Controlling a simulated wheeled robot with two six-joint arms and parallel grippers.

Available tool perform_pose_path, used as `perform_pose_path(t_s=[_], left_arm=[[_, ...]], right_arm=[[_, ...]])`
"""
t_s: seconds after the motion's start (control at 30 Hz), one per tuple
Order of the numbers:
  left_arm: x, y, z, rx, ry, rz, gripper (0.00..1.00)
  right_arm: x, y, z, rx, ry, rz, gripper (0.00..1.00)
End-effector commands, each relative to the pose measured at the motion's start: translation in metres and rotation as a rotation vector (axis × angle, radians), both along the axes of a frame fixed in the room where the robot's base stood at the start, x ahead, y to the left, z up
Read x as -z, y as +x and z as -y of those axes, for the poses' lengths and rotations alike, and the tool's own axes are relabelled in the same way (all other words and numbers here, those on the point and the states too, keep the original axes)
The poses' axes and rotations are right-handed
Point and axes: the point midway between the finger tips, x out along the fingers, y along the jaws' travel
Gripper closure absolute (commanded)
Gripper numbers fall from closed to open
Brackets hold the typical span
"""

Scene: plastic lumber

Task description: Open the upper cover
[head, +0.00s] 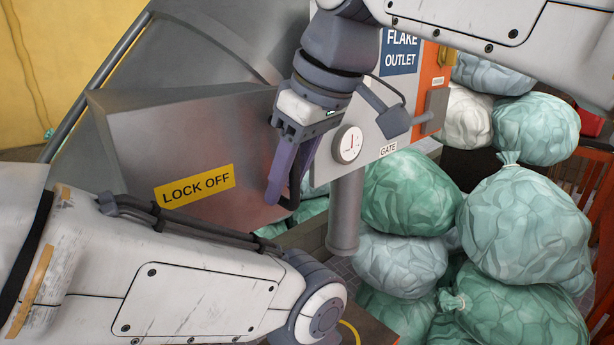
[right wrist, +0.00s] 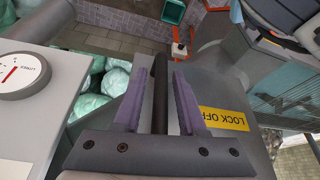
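The upper cover (head: 230,140) is a grey metal box-like panel with a yellow LOCK OFF label (head: 194,187), and it looks shut. A dark bar handle (right wrist: 160,90) is at the cover's right edge; in the head view its lower end (head: 291,203) shows by my fingers. My right gripper (head: 283,185) points down at this handle, with purple fingers. In the right wrist view the fingers (right wrist: 161,100) lie on both sides of the bar, with narrow gaps, so they are open around it. My left gripper is out of the head view; only its arm shows at lower left.
A panel with a FLAKE OUTLET sign (head: 400,52), a round gauge (head: 347,144) and a GATE lever (head: 398,119) stands close to the right of my right gripper. A grey vertical pipe (head: 344,210) is below it. Several filled bags (head: 525,220) are stacked at right.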

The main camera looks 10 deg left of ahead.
Motion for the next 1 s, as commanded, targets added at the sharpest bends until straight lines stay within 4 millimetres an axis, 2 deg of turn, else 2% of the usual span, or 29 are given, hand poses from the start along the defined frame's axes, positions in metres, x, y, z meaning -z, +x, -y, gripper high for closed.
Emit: perform_pose_path(t_s=[0.03, 0.07, 0.1, 1.0], left_arm=[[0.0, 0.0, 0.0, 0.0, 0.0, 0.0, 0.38], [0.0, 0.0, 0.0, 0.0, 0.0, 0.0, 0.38], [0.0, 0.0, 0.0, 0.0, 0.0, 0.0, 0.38], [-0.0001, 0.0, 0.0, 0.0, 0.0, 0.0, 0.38]], right_arm=[[0.0, 0.0, 0.0, 0.0, 0.0, 0.0, 0.83], [0.0, 0.0, -0.0001, 0.0, 0.0, 0.0, 0.95], [0.0, 0.0, -0.0001, 0.0, 0.0, 0.0, 1.0], [-0.0004, 0.0001, 0.0, 0.0, 0.0, 0.0, 1.0]])
